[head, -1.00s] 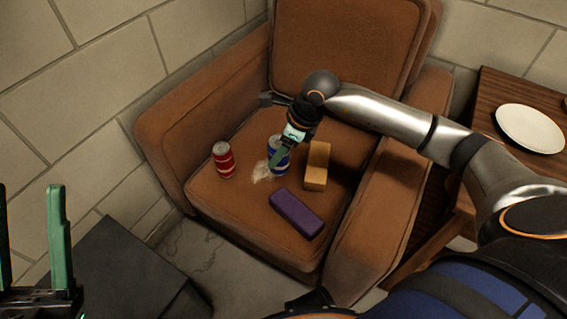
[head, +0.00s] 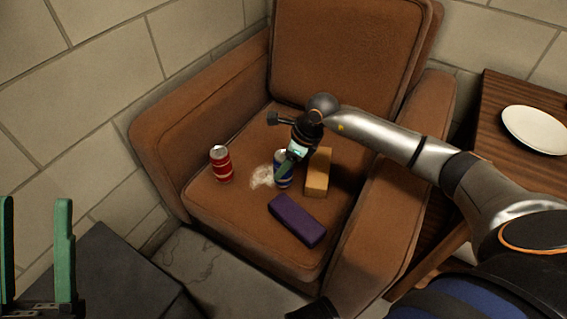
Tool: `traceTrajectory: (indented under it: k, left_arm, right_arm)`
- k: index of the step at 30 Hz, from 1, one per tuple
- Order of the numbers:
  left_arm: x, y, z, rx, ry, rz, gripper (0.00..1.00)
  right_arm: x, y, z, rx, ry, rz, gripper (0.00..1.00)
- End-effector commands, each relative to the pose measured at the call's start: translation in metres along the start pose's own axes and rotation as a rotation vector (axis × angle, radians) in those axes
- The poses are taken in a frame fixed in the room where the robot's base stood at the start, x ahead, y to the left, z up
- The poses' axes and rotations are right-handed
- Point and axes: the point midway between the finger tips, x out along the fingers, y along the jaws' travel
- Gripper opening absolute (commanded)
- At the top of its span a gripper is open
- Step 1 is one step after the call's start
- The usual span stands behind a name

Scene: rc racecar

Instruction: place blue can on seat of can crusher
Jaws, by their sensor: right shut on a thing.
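The blue can (head: 284,178) is upright over the brown armchair's seat, just left of the yellow block. My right gripper (head: 284,167) reaches down from above and is shut on it, covering part of its top and side. I cannot tell whether the can's bottom touches the seat. My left gripper (head: 37,208) is at the lower left, its two green fingers upright and wide apart, with nothing between them. I cannot make out a can crusher in the head view.
The armchair seat (head: 233,216) also bears a red can (head: 221,164), a yellow block (head: 318,174), a purple block (head: 297,220) and a pale patch (head: 262,177). A dark box (head: 100,270) stands at the lower left. A wooden table (head: 488,118) with a white plate (head: 534,130) is at the right.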

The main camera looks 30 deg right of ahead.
Motion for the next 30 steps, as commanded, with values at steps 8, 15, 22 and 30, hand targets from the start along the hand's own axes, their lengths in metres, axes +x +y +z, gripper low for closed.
traceTrajectory:
  k: [8, 15, 22, 30]
  left_arm:
    - [-0.002, 0.001, 0.003, 0.0, -0.003, -0.006, 0.5]
    - [-0.002, 0.001, 0.003, -0.001, -0.003, -0.006, 0.5]
    - [0.002, -0.001, -0.001, -0.003, -0.003, -0.007, 0.5]
    - [0.015, -0.009, -0.017, -0.014, 0.007, -0.01, 0.5]
  right_arm:
    - [0.004, 0.0, -0.002, 0.001, 0.0, 0.0, 0.79]
    - [0.004, 0.0, -0.002, 0.001, 0.0, 0.0, 0.93]
    - [-0.003, 0.0, 0.001, 0.001, 0.0, 0.0, 0.93]
    - [-0.055, -0.001, 0.002, 0.0, 0.001, -0.003, 0.93]
